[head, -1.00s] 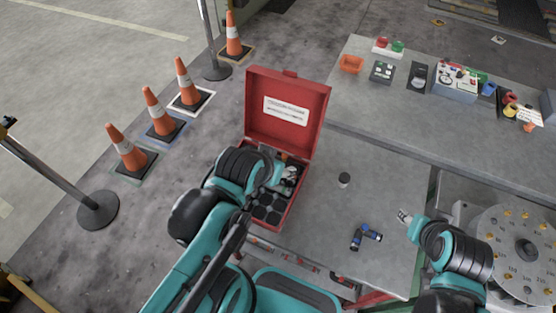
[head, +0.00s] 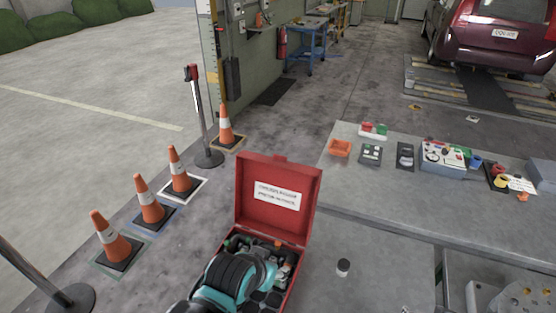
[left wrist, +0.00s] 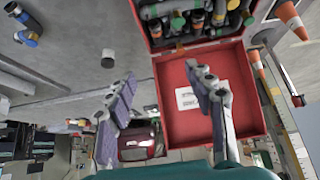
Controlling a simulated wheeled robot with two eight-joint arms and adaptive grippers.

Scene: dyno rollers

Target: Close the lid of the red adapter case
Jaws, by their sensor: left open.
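The red adapter case (head: 297,277) stands on the table with its lid (head: 262,217) open and upright at the back; a white label is inside the lid. Several adapters sit in the case. In the left wrist view the open lid (left wrist: 186,132) is below the case's adapters (left wrist: 190,15). My left gripper (left wrist: 163,78) is open and empty, with one finger across the lid in that view. In the head view my left wrist hides part of the case. Only a tip of my right gripper (head: 405,309) shows at the bottom edge.
A small dark cylinder (head: 343,268) stands on the table right of the case. Several cones, such as this one (head: 110,237), stand on the floor to the left. Blue adapters (left wrist: 22,28) show in the left wrist view.

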